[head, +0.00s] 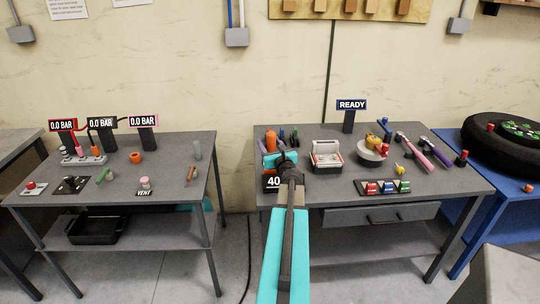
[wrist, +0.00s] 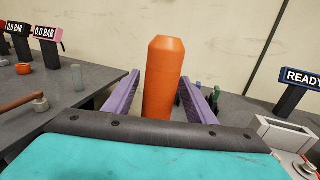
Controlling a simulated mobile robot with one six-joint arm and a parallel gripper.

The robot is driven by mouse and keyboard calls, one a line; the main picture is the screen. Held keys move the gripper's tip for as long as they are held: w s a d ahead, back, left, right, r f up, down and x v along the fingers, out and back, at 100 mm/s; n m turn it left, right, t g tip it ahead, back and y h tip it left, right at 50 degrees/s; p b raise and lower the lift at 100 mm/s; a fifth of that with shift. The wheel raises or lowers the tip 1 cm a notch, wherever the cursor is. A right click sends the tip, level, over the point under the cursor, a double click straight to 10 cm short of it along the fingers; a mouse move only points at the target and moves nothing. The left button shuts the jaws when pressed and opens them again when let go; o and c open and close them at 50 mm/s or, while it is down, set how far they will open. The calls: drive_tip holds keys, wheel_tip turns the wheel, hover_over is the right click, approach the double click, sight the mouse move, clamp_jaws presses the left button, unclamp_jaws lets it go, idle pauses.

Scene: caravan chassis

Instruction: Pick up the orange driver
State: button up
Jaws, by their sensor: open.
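The orange driver (wrist: 163,78) stands upright in the wrist view, and its thick orange handle rises between the two purple fingers of my gripper (wrist: 160,98). The fingers are open, with one on each side of the handle. I cannot tell whether either finger touches it. The lower end of the driver is hidden behind my gripper body. In the head view the driver (head: 271,141) shows at the left end of the right-hand grey table (head: 340,190), just beyond my gripper (head: 274,155).
Small dark and green tools (head: 288,136) stand right beside the driver. A white and red box (head: 326,156), a bowl (head: 372,153) and a READY sign (head: 351,105) are further right. A display reading 40 (head: 273,181) is near my arm. A gap separates the two grey tables.

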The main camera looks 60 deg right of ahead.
drive_tip(key=shift+w+d, duration=0.3)
drive_tip(key=shift+w, duration=0.1)
idle(0.3)
clamp_jaws()
